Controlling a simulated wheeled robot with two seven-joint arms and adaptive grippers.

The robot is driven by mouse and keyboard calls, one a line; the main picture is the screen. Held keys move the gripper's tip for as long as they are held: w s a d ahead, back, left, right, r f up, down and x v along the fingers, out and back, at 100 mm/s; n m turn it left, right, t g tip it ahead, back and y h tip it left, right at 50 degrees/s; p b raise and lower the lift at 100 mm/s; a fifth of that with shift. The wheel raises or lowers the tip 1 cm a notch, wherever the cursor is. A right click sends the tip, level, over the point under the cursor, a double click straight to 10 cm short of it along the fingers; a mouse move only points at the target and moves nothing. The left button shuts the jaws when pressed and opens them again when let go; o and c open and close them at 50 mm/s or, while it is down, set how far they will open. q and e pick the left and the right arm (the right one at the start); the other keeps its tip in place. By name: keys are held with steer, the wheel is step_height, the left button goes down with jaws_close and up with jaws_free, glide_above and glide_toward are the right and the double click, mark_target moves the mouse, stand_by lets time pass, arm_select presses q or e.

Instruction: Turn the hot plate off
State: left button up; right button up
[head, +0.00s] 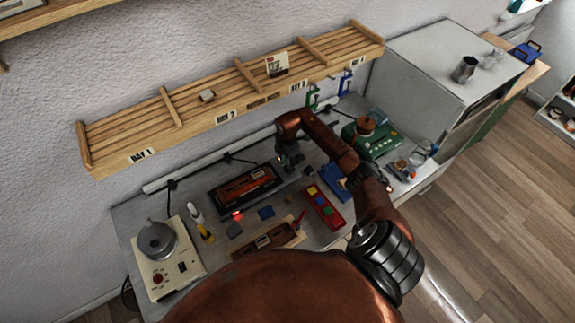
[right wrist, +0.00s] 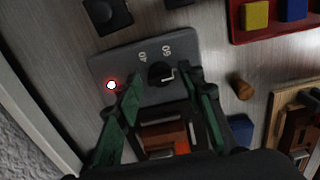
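The hot plate (head: 218,199) is a flat black unit on the bench, with a reddish-brown piece on it. In the right wrist view its dark control panel (right wrist: 190,58) carries a black knob (right wrist: 161,74) with a white mark, the numbers 40 and 60, and a lit red lamp (right wrist: 111,85). My right gripper (head: 288,166) is over the panel end of the hot plate. In the right wrist view its green-sided fingers (right wrist: 166,88) are apart, one on each side of the knob, with nothing held. Contact with the knob cannot be told. My left gripper is out of view.
A red tray (head: 316,200) with coloured blocks, a wooden board (head: 243,248) and a blue square (head: 266,212) lie nearby. A wooden shelf (head: 215,125) runs along the wall behind. A white device with a red knob (head: 158,279) stands at left.

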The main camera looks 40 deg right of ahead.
jaws_close()
